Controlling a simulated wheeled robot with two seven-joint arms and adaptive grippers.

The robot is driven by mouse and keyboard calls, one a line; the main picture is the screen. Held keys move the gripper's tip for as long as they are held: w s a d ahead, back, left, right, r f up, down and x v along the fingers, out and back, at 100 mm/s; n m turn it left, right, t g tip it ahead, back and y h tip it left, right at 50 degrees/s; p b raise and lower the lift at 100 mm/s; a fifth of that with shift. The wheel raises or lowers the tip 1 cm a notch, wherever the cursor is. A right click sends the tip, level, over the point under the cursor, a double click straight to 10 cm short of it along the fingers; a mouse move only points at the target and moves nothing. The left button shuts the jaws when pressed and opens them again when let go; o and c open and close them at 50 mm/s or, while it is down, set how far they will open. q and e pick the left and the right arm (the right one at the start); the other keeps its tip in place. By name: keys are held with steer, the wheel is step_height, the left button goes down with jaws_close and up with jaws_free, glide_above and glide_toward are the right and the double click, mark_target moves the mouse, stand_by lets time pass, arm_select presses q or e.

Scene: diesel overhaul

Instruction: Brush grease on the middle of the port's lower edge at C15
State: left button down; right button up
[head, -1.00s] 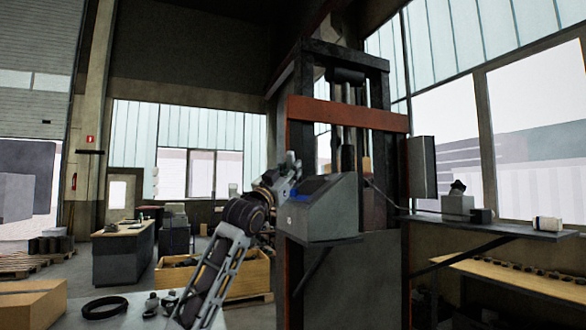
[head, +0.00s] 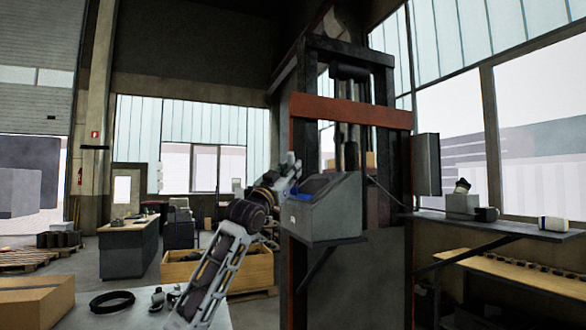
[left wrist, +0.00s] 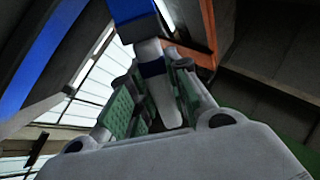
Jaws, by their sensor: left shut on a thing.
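My left gripper (head: 290,168) is raised in front of the grey sloped box on the press in the head view. In the left wrist view, my left gripper (left wrist: 156,82) is shut with its green pads on either side of a pale handle (left wrist: 163,98) with a blue band, likely the brush. A wider blue part (left wrist: 134,12) shows beyond the handle at the top. The brush end and any grease cannot be made out. I cannot identify the port or a C15 mark in either view. My right gripper is not in view.
A tall press (head: 350,112) with an orange crossbeam carries the grey box (head: 325,215). A shelf (head: 495,228) with small items is at right. A wooden crate (head: 222,272), a desk (head: 126,255) and a black ring (head: 112,301) are at left. Open floor shows between.

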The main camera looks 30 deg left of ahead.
arm_select(q)
steer(key=shift+w+a+p, duration=0.3)
steer(key=shift+w+a, duration=0.15)
steer(key=shift+w+a+p, duration=0.35)
steer(key=shift+w+a, duration=0.15)
steer(key=shift+a, duration=0.2)
steer(key=shift+w+a, duration=0.45)
steer(key=shift+a, duration=0.15)
steer(key=shift+w, duration=0.1)
step_height(320, 180, up, 5)
steer(key=s+a, duration=0.2)
steer(key=shift+s+a, duration=0.2)
steer(key=shift+s, duration=0.2)
stand_by(0.5)
